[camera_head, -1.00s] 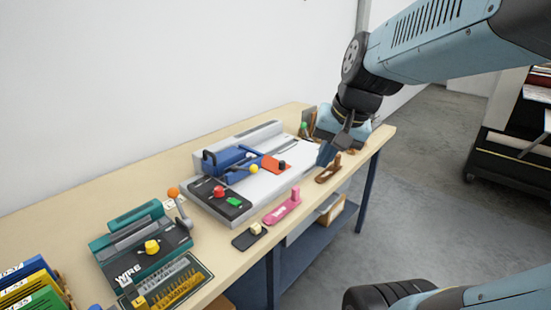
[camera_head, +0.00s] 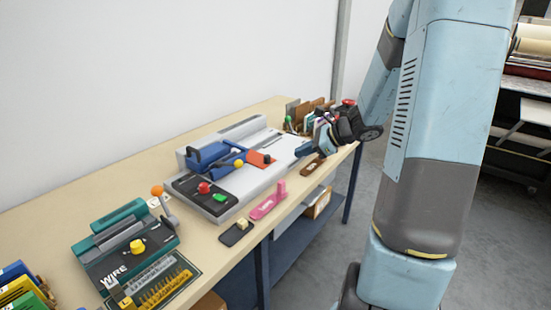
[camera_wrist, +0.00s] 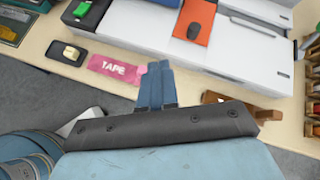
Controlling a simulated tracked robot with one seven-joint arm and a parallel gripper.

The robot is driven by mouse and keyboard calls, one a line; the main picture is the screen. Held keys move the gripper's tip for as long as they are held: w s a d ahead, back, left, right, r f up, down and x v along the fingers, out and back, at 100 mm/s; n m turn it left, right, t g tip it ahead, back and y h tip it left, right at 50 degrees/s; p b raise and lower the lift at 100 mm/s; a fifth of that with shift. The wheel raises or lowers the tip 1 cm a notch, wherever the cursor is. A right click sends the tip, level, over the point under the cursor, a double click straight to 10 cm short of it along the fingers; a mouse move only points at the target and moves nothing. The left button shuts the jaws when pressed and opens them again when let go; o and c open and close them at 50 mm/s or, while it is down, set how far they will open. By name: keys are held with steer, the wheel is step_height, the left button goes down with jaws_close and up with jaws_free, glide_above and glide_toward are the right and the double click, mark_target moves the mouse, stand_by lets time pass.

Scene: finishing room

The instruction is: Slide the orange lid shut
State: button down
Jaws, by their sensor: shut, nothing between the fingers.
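The orange lid (camera_head: 262,158) is a flat plate with a black knob, lying on the white machine (camera_head: 236,190) to the right of its blue lever frame. The orange lid (camera_wrist: 204,12) and its knob show at the top of the wrist view. My gripper (camera_head: 302,149) is at the machine's right front side, apart from the lid and pointing left. In the wrist view my gripper (camera_wrist: 157,70) has its two blue fingers together, with nothing between them. The fingers show short of the machine's front edge.
A pink tape holder (camera_head: 267,206), a dark block with a cream knob (camera_head: 236,231) and a brown tool (camera_head: 313,167) lie along the table's front edge. A teal wire machine (camera_head: 110,238) stands left. A blue lever (camera_head: 208,155) stands beside the lid.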

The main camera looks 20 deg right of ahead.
steer(key=w+d+f+m+t, duration=0.2)
steer(key=w+d+f+m, duration=0.1)
steer(key=d+m, duration=0.1)
glide_toward(270, 161)
steer(key=shift+w+a+f, duration=0.15)
steer(key=shift+a+f, duration=0.1)
steer(key=shift+f, duration=0.25)
steer(key=shift+w+a+f, duration=0.2)
steer(key=shift+a+f, duration=0.05)
steer(key=shift+f, duration=0.3)
steer(key=shift+w+a+f, duration=0.1)
steer(key=shift+w+a, duration=1)
steer(key=shift+w, duration=0.05)
steer(key=shift+w+a, duration=0.4)
steer(key=shift+w, duration=0.05)
steer(key=shift+w, duration=0.1)
